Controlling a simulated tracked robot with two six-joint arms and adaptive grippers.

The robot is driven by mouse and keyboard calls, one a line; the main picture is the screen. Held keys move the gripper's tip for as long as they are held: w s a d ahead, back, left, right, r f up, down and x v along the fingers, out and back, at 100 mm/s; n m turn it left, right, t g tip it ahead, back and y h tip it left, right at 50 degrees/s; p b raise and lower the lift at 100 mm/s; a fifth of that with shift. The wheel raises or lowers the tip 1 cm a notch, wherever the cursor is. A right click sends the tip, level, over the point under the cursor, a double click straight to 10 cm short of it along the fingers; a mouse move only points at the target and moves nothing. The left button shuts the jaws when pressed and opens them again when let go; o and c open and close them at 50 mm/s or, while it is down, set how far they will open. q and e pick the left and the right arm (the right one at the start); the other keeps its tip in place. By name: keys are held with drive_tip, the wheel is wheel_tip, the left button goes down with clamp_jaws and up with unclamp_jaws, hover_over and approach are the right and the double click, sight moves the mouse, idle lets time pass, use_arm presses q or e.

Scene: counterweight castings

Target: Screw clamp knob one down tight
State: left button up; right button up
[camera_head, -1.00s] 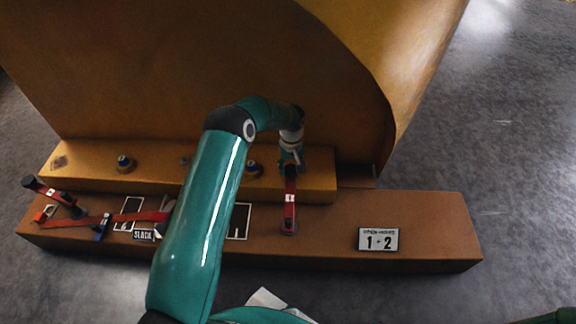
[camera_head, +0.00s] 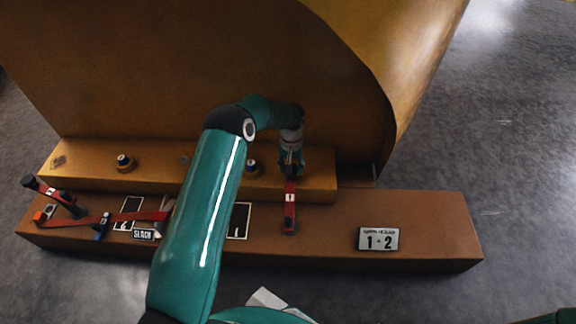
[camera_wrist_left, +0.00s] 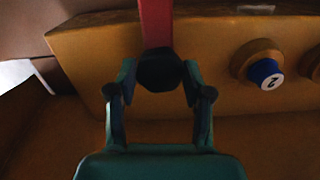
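The red clamp marked 1 (camera_head: 290,212) stands at the right end of the ochre ledge, its bar reaching onto the brown beam. Its dark knob (camera_wrist_left: 160,70) shows in the left wrist view, at the end of the red bar (camera_wrist_left: 156,22). In the head view the knob is hidden by my left gripper (camera_head: 290,168). In the left wrist view the two fingers of my left gripper (camera_wrist_left: 160,80) flank the knob and appear to touch it on both sides. My right gripper is out of view.
A second red clamp (camera_head: 52,194) and a red strap (camera_head: 135,217) lie at the beam's left end. A SLACK tag (camera_head: 144,234) and a 1-2 sign (camera_head: 378,239) sit on the beam. A blue-capped knob marked 2 (camera_wrist_left: 266,72) is right of the gripper. The large ochre casting (camera_head: 200,70) rises behind.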

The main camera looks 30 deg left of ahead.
use_arm(q)
drive_tip(key=o, duration=0.5)
drive_tip(key=shift+c, duration=0.2)
drive_tip(key=shift+r, duration=0.1)
wheel_tip(320, 180, up, 12)
drive_tip(key=shift+f, duration=0.2)
idle(0.4)
